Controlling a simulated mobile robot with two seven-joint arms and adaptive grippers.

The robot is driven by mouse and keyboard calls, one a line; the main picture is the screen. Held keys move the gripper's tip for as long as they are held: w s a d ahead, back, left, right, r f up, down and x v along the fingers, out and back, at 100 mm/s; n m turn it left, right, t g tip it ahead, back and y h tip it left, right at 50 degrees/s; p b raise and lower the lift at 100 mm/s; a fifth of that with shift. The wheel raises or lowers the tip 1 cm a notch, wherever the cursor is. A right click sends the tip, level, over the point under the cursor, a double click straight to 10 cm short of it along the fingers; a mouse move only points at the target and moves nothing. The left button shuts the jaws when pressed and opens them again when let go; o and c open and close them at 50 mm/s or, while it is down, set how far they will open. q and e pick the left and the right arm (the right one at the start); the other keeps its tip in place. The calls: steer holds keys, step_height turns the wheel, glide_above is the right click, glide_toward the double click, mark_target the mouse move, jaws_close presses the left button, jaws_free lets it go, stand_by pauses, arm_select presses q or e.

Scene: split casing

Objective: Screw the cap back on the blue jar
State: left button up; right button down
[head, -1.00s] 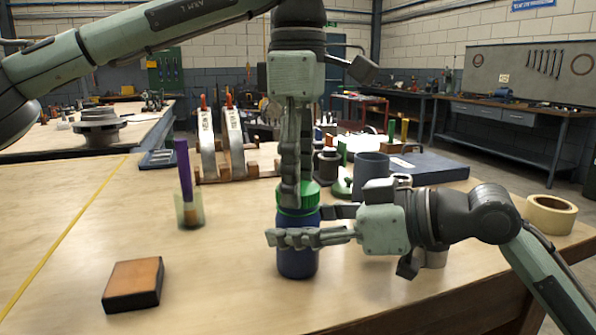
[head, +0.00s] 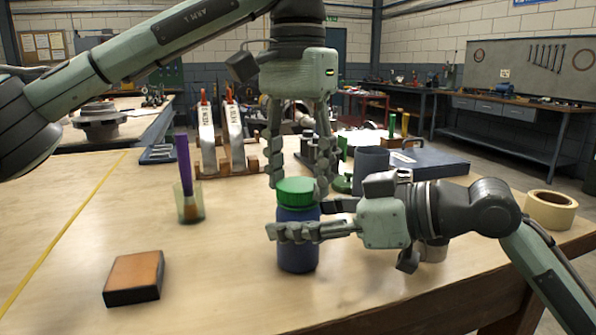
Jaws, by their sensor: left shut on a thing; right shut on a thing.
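The blue jar (head: 298,252) stands upright on the bench. The green cap (head: 296,192) sits on top of its mouth, looking about level; how far its thread is engaged cannot be seen. My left gripper (head: 297,190) points down from above and is shut on the cap, one finger at each side. My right gripper (head: 296,217) comes in level from the right and is shut on the jar's upper body, its near finger crossing the front and hiding part of it.
A sanding block (head: 133,278) lies front left. A cup with a purple-handled brush (head: 187,190) stands behind it. Clamps (head: 208,140), a grey cup (head: 370,170) and a blue case (head: 430,164) are behind. A tape roll (head: 550,210) is right.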

arm_select(q)
steer(key=m, duration=0.4)
steer(key=o, duration=0.7)
steer(key=shift+r, duration=2.25)
steer(key=shift+c, duration=0.4)
